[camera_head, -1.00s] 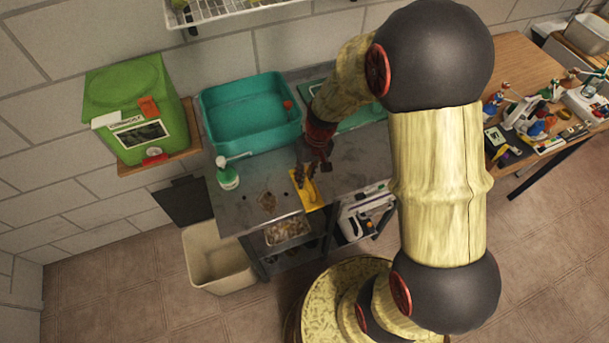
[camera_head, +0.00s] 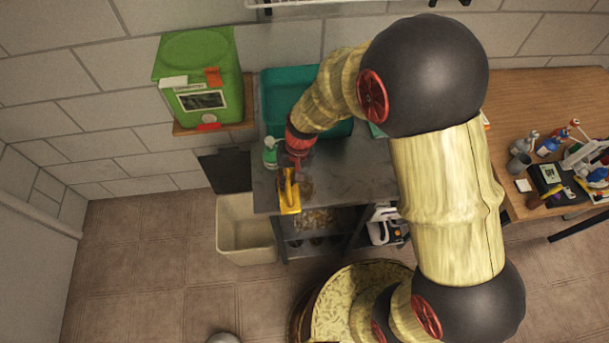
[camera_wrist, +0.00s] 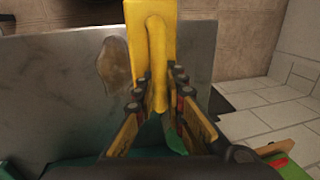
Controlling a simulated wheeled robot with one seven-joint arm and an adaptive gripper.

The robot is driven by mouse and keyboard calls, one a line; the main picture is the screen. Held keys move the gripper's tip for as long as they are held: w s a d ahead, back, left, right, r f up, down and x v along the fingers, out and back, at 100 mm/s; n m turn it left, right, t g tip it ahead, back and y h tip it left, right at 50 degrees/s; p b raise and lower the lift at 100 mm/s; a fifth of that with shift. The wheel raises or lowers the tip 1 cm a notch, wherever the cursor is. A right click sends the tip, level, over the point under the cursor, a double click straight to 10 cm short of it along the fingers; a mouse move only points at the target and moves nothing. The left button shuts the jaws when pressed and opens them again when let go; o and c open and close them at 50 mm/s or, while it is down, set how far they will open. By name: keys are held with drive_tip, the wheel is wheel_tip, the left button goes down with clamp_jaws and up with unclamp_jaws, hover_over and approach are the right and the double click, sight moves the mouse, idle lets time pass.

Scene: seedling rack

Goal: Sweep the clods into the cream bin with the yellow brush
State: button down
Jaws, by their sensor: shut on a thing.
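The yellow brush (camera_head: 289,197) is at the front left of the grey metal bench (camera_head: 350,178). My gripper (camera_head: 290,174) is shut on it. In the wrist view my gripper's fingers (camera_wrist: 160,98) hold the brush (camera_wrist: 150,40) between them. A brown soil patch (camera_head: 306,188) lies on the bench just right of the brush; in the wrist view the patch (camera_wrist: 114,66) is left of it. I cannot make out separate clods. The cream bin (camera_head: 246,245) stands on the floor, below and left of the bench's left end.
A spray bottle (camera_head: 270,154) stands close behind my gripper at the bench's left edge. A teal tub (camera_head: 285,92) is at the back. A dark panel (camera_head: 224,171) is beside the bench's left end, above the bin. A green container (camera_head: 199,78) sits on a wall shelf.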

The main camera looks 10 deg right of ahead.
drive_tip(key=a+p, duration=0.2)
drive_tip(key=a, duration=1)
drive_tip(key=shift+a, duration=0.35)
drive_tip(key=d+r+p, duration=0.3)
drive_tip(key=r+p, duration=0.1)
drive_tip(key=r, duration=0.3)
idle(0.9)
